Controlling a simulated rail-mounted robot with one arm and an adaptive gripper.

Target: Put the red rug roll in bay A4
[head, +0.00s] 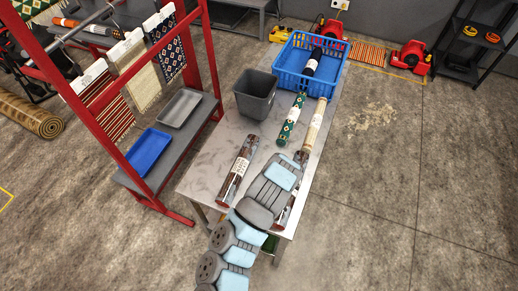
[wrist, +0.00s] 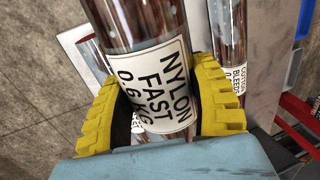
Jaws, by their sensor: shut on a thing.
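In the wrist view my gripper (wrist: 158,92) has its yellow ribbed fingers on both sides of a dark red-brown wrapped rug roll (wrist: 130,22). Its white label reads "NYLON FAST 0.6 KG". The gripper is shut on this roll. Two similar dark red-brown rolls are below it: one at the left (wrist: 90,52), mostly hidden, and one at the right (wrist: 225,30). In the head view a labelled dark red-brown roll (head: 237,168) lies on the metal table; my arm hides the fingers and most of what lies at the near right corner. I cannot make out a bay marked A4.
The metal table (head: 210,165) also holds a grey bin (head: 255,95), a green patterned roll (head: 292,118), a beige roll (head: 315,122) and a blue crate (head: 290,72) with a dark roll. A red rack (head: 209,55) stands left.

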